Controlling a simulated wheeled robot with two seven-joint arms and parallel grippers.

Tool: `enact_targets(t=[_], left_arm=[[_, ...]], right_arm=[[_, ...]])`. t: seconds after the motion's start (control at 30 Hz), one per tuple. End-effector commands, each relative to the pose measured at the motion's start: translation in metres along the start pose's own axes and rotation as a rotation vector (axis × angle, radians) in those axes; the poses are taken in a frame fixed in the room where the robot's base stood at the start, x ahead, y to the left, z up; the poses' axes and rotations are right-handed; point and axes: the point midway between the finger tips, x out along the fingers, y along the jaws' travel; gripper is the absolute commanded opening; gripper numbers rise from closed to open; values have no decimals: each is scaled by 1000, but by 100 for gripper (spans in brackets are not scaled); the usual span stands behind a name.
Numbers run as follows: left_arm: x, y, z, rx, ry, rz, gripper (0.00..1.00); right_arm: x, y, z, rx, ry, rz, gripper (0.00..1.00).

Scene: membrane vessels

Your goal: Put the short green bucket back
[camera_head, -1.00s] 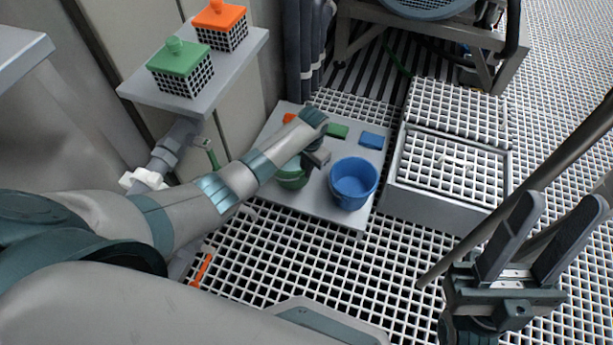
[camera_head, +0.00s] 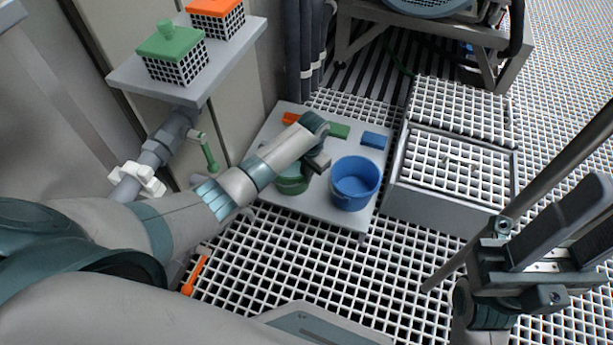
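The short green bucket (camera_head: 291,185) is at the left part of a low grey platform (camera_head: 325,212), mostly hidden by my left forearm and wrist. I cannot tell whether it rests on the platform or hangs just above it. My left gripper (camera_head: 318,165) points down at the bucket's right upper side. Its fingertips are hidden, so I cannot tell whether they grip the rim. A larger blue bucket (camera_head: 355,184) stands upright on the platform to the right. My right gripper (camera_head: 560,235) is open and empty at the lower right.
A wall shelf (camera_head: 190,92) at the upper left holds lidded mesh boxes, green (camera_head: 174,55) and orange (camera_head: 217,18). A grey grating-topped box (camera_head: 425,208) stands right of the platform. Pipework with a green-handled valve (camera_head: 208,152) is at left.

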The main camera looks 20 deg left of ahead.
Motion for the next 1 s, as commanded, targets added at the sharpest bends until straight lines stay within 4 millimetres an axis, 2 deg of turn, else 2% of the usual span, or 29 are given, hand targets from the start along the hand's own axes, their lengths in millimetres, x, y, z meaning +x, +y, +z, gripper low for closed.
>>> enact_targets(t=[0.23,0.33,0.73,1.0], left_arm=[[2,0,-1,0,2,0,0],[3,0,0,0,1,0,23],[1,0,0,0,1,0,23],[-14,0,0,0,0,0,23]], right_arm=[[0,0,0,0,0,0,41],[0,0,0,-1,0,0,41],[0,0,0,-1,0,0,41],[8,1,-2,-10,-7,1,41]])
